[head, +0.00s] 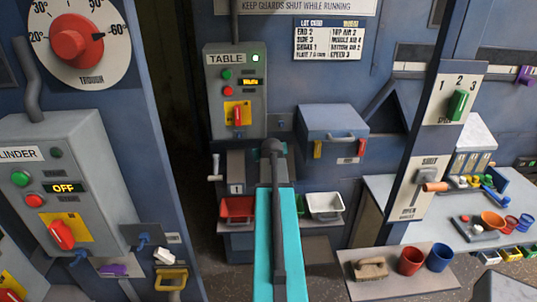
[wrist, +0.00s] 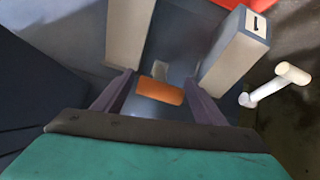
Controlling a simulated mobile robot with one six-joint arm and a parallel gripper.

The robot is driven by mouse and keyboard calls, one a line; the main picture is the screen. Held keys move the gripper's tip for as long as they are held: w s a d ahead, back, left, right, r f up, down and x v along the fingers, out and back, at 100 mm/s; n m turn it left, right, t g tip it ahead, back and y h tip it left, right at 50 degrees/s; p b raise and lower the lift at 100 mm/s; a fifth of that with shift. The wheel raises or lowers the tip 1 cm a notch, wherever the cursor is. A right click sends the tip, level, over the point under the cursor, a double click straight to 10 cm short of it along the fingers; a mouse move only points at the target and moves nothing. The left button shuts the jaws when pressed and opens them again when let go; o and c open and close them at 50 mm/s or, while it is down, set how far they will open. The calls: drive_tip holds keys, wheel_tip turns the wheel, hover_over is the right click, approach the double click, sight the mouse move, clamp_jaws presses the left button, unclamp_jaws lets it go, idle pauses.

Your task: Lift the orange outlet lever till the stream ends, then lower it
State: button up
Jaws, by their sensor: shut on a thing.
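In the wrist view, my gripper (wrist: 160,84) is shut on an orange lever handle (wrist: 160,91), which lies crosswise between the two grey-purple fingers. A pale stem behind the handle joins it to a grey surface. In the head view, my teal arm reaches forward below the TABLE box and hides the fingers and this handle. No stream can be made out in either view.
A grey block marked 1 (head: 237,187) and a white crank (head: 215,167) stand left of my arm. Below are a red tray (head: 238,207) and a white tray (head: 323,206). Another orange-handled lever (head: 434,187) sits on the right-hand post.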

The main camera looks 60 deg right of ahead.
idle(0.3)
drive_tip(key=o, duration=1.4)
drive_tip(key=shift+d, duration=0.1)
drive_tip(key=shift+o, duration=0.2)
drive_tip(key=b+v, duration=0.3)
drive_tip(key=v, duration=1.1)
drive_tip(key=shift+b, duration=0.35)
drive_tip(key=shift+w+r, duration=0.1)
